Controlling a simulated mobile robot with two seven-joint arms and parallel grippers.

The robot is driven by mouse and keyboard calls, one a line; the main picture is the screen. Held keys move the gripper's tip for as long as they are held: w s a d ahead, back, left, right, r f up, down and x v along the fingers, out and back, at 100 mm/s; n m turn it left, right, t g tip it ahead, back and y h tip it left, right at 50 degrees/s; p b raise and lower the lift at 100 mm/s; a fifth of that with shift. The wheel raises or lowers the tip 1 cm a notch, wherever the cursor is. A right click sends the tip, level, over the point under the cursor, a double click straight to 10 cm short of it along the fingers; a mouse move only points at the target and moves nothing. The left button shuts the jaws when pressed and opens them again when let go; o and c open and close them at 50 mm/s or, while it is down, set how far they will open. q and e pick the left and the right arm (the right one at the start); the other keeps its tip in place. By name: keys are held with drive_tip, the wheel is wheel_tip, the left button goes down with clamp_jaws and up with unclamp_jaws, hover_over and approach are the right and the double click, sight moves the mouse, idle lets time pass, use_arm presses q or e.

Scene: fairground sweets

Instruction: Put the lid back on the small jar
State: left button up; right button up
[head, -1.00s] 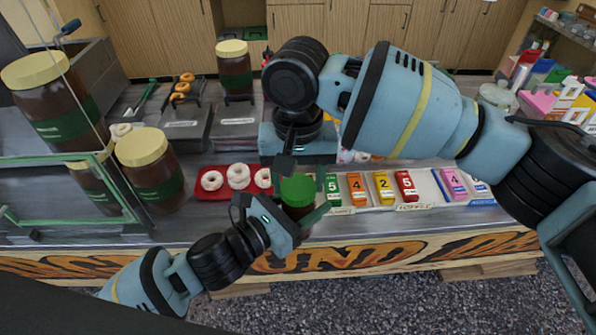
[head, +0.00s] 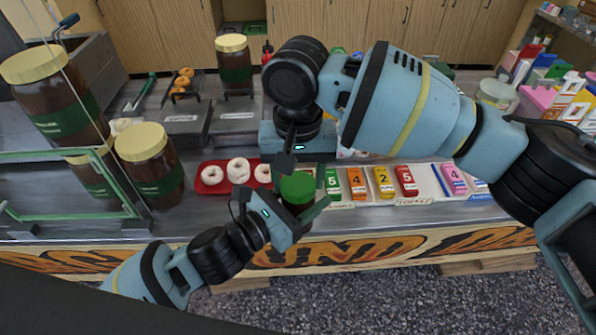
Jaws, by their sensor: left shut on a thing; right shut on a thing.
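The small jar (head: 297,208) is dark, and my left gripper (head: 285,205) is shut on it near the front edge of the counter. The green lid (head: 298,186) is at the jar's mouth, right over it. Whether it is seated or slightly above the rim cannot be told from this angle. My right gripper (head: 287,163) comes down from above and is shut on the lid's far side; its fingertips are partly hidden. The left gripper's fingers and body cover much of the jar.
A red tray (head: 211,187) of ring doughnuts lies left of the jar. Coloured numbered boxes (head: 382,181) stand in a row to the right. Large brown jars with cream lids (head: 141,142) stand at the left, by a clear screen with a green frame (head: 70,222).

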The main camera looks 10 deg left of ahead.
drive_tip(key=shift+f, duration=0.15)
drive_tip(key=m, duration=0.9)
drive_tip(key=shift+d, duration=0.1)
drive_tip(key=m, duration=0.5)
drive_tip(key=shift+s, duration=0.1)
drive_tip(key=m, duration=0.6)
drive_tip(key=shift+d, duration=0.1)
drive_tip(key=o, duration=1)
drive_tip(key=shift+c, duration=0.2)
